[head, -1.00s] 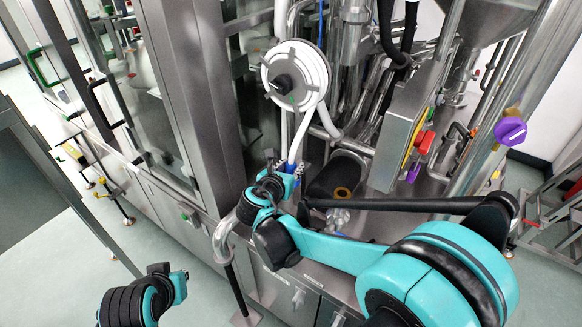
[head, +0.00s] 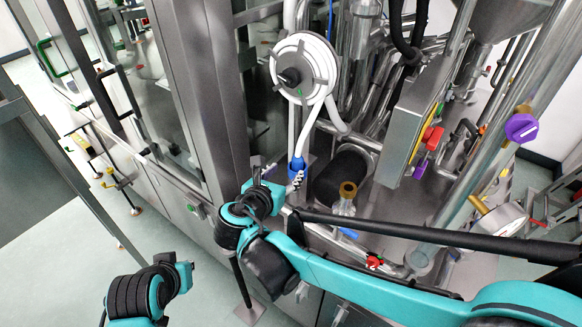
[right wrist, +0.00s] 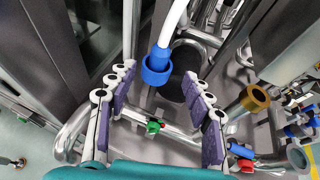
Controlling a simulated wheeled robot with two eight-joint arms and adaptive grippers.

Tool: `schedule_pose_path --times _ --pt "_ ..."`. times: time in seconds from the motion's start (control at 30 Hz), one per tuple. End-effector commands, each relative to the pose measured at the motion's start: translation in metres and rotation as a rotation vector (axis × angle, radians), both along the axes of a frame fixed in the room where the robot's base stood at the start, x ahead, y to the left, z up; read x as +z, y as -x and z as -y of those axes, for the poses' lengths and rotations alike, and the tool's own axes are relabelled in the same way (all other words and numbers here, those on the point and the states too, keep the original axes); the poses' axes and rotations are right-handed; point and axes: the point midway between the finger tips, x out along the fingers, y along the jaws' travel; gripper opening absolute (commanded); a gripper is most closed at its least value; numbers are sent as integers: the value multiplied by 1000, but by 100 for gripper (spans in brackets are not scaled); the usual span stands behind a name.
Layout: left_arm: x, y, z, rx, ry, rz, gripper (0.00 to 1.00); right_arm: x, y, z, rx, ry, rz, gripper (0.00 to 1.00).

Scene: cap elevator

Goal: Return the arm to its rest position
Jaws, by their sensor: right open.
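My right gripper (head: 277,176) is in the middle of the head view, in front of the machine. In the right wrist view its two purple-padded fingers (right wrist: 160,88) are spread apart with nothing gripped. A blue fitting (right wrist: 157,66) hangs on the end of a white hose (right wrist: 173,22) and appears between the fingertips in that view. In the head view the blue fitting (head: 297,167) is just above and beside the gripper; I cannot tell whether they touch. The end of my left arm (head: 184,276) is at the lower left; its jaw state is unclear.
A white hose wheel (head: 303,68) sits above the gripper. A dark cylinder (head: 341,176) and a brass-coloured cap (head: 348,189) are to its right. A steel box (head: 408,130) with a red knob (head: 433,137) is further right. Open floor (head: 90,260) shows at lower left.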

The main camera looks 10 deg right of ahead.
Motion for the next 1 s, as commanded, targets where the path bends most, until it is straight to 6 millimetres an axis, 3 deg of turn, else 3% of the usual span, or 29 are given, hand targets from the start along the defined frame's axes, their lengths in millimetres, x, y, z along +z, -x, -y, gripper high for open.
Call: schedule_pose_path --times 0.2,0.7,0.77,0.87,1.0 --pt "0 0 0 0 0 0 0 5 11 -6 0 0 1 51" --pt "0 0 0 0 0 0 0 3 12 -1 -16 -30 2 51" --pt "-1 0 0 0 0 0 0 -1 16 10 -54 -103 9 51" --pt "-2 0 0 0 0 0 0 -17 32 40 -189 -348 36 51" --pt "-5 0 0 0 0 0 0 -48 73 86 -535 -875 131 51"
